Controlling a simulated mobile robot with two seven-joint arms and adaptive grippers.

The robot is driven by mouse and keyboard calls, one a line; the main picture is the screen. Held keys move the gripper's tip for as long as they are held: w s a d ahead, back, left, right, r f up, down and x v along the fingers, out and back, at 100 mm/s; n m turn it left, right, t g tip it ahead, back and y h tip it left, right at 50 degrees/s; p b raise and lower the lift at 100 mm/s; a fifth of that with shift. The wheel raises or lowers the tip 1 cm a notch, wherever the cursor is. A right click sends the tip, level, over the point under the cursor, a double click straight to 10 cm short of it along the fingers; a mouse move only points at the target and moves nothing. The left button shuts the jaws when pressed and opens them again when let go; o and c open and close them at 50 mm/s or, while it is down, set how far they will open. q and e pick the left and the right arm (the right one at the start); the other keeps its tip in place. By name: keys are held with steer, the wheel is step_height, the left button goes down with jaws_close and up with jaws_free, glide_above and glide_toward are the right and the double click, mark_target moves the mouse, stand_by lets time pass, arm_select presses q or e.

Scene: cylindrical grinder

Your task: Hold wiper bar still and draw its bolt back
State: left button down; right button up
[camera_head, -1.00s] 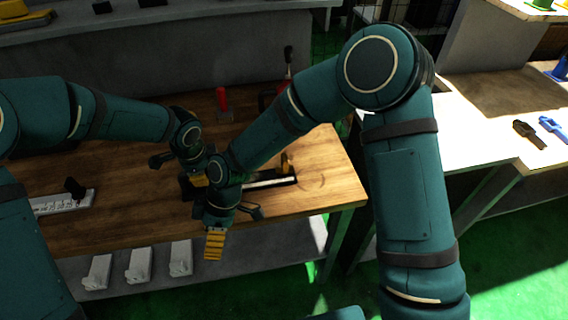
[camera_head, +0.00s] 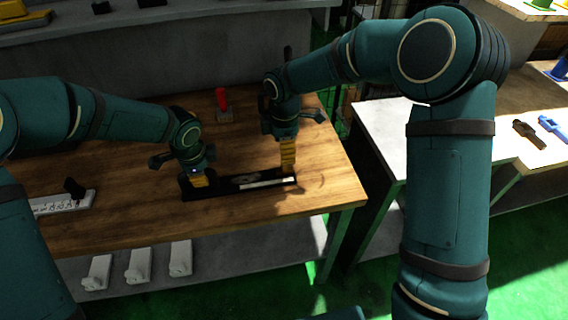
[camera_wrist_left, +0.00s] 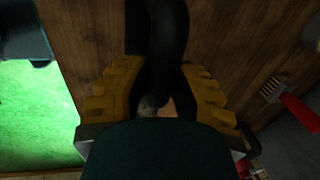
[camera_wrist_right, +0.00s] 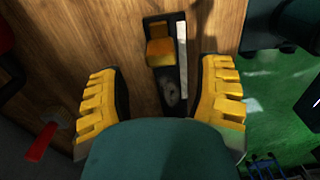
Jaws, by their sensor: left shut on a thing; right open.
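The wiper bar (camera_head: 240,187) is a long black frame with a white strip, lying on the wooden bench. My left gripper (camera_head: 199,181) is shut on the black curved handle (camera_wrist_left: 168,40) at the bar's left end. My right gripper (camera_head: 287,153) is open above the bar's right end, its yellow fingers pointing down. In the right wrist view the orange bolt knob (camera_wrist_right: 160,50) sits on the black frame, between the open fingers (camera_wrist_right: 160,75) in the picture and apart from both. In the head view the right gripper hides this knob.
A white strip with a black knob (camera_head: 74,188) lies at the left. White blocks (camera_head: 138,266) are on the shelf below. The bench in front of the bar is clear.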

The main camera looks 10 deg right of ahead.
step_height(320, 180, down, 7)
steer(key=shift+r, duration=0.2)
jaws_close()
stand_by(0.3)
